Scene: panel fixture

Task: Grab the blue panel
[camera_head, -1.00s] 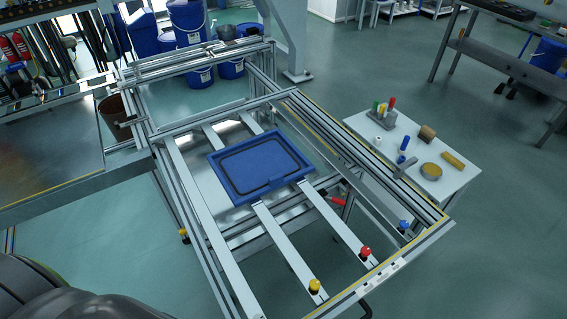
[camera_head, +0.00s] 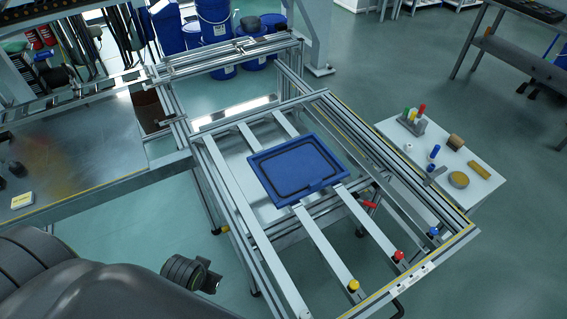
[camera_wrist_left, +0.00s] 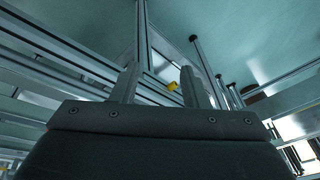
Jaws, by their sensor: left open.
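The blue panel (camera_head: 297,168) is a flat rectangle with a raised rim and a dark groove. It lies on the light crossbars of the metal frame (camera_head: 262,250) in the head view, with nothing touching it from above. My left gripper (camera_wrist_left: 160,84) is open and empty in the left wrist view, with its two fingers apart. In the head view my left arm comes in at the lower left, and its wrist end is left of the frame, well away from the panel. The panel does not show in the left wrist view. My right gripper is not in view.
The frame carries yellow (camera_head: 353,286), red (camera_head: 398,256) and blue (camera_head: 433,232) knobs near its front edge. A white side table (camera_head: 478,190) with small parts stands at the right. A metal bench (camera_head: 90,160) is at the left. Frame bars show close ahead in the wrist view.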

